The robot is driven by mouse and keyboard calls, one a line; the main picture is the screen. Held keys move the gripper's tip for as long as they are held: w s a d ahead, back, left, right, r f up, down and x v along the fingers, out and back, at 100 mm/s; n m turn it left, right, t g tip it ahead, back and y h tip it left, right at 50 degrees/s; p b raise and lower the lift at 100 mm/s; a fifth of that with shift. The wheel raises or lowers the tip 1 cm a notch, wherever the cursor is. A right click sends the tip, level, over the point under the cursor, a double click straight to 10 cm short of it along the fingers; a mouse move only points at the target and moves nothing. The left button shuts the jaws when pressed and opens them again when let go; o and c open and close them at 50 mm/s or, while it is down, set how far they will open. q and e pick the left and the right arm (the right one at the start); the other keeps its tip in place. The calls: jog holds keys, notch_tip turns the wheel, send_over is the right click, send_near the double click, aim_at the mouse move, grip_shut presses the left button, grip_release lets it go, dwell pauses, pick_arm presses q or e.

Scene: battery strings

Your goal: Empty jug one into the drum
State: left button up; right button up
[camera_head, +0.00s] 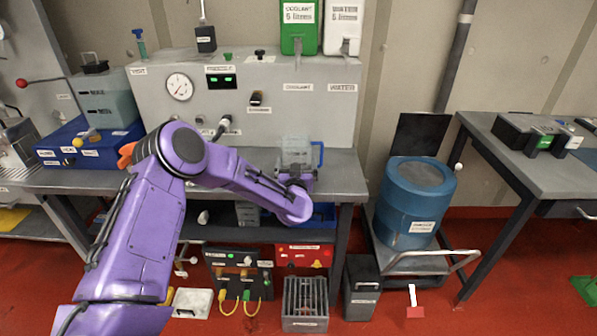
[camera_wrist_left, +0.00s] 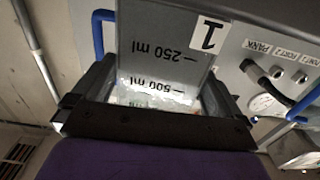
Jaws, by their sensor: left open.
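Jug one (camera_head: 296,150) is a clear jug with a blue handle on its right side, standing on the grey bench below the machine panel. In the left wrist view, jug one (camera_wrist_left: 165,60) shows a "1" label and 250 ml and 500 ml marks, upside down. My left gripper (camera_head: 297,178) is at the jug in the head view. In the wrist view, my left gripper (camera_wrist_left: 155,108) is open, with one finger on each side of the jug. I cannot tell whether they touch it. The blue drum (camera_head: 408,218) stands on a trolley to the right. My right gripper is not in view.
The trolley (camera_head: 400,262) has a rail at its front right. A second table (camera_head: 535,165) stands at the right. A metal cage (camera_head: 305,305) and a dark bin (camera_head: 361,290) stand on the floor.

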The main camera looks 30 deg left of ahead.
aim_at(296, 153)
pick_arm(q)
jog(key=c, duration=0.9)
jog(key=shift+w+a+r+p, duration=0.1)
jog(key=shift+w+r+p, duration=0.05)
jog(key=shift+r+p, duration=1.6)
jog(key=shift+r, duration=0.3)
